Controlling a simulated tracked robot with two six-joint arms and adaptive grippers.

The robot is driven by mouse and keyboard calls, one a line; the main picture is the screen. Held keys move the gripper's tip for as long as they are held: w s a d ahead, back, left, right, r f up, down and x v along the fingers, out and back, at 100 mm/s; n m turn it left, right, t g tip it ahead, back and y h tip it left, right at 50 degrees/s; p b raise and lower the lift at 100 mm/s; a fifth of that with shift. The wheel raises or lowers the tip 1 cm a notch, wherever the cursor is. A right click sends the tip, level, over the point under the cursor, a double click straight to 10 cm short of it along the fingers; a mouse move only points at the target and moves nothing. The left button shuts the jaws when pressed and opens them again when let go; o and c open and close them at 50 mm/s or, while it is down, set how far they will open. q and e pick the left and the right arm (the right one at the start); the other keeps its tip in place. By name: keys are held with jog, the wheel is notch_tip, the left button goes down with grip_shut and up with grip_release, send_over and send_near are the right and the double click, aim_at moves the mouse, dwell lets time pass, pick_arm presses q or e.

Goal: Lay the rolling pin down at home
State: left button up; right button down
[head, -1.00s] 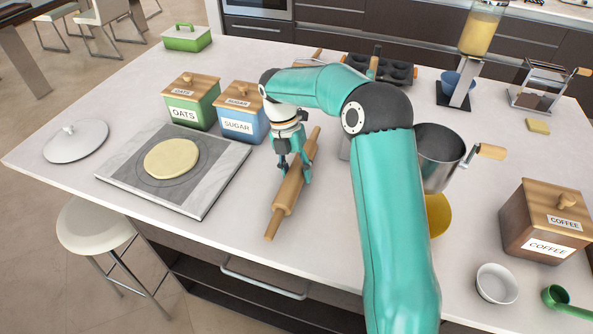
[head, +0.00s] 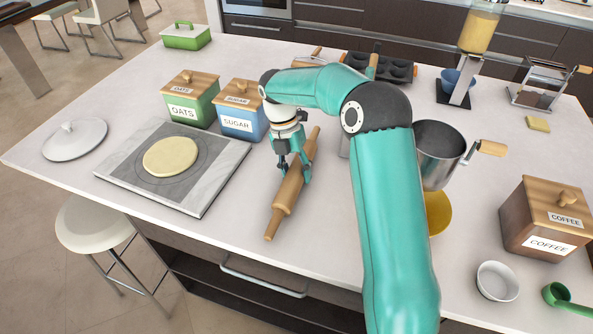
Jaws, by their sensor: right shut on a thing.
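The wooden rolling pin (head: 285,195) lies slantwise at the middle of the counter, right of the marble board. Its near handle points toward the counter's front edge. My right gripper (head: 292,170) reaches down over the pin and is shut on its barrel. The pin is at or very close to the counter top; I cannot tell whether it touches. My left gripper is not in view.
The marble board (head: 215,176) with a flat dough round (head: 170,157) is left of the pin. The oats box (head: 190,98) and sugar box (head: 241,108) stand behind. A metal pot (head: 437,152) and yellow bowl (head: 438,212) are right of my arm. The counter before the pin is clear.

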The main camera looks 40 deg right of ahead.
jog(key=shift+s+a+f, duration=0.15)
jog(key=shift+f, duration=0.35)
jog(key=c, duration=0.9)
grip_release()
jog(key=o, duration=0.4)
jog(key=shift+f, duration=0.2)
jog(key=shift+o, duration=0.2)
jog(key=shift+r, duration=0.25)
jog(key=v, duration=1.1)
jog(key=shift+w+r, duration=0.3)
jog(key=shift+w, duration=0.1)
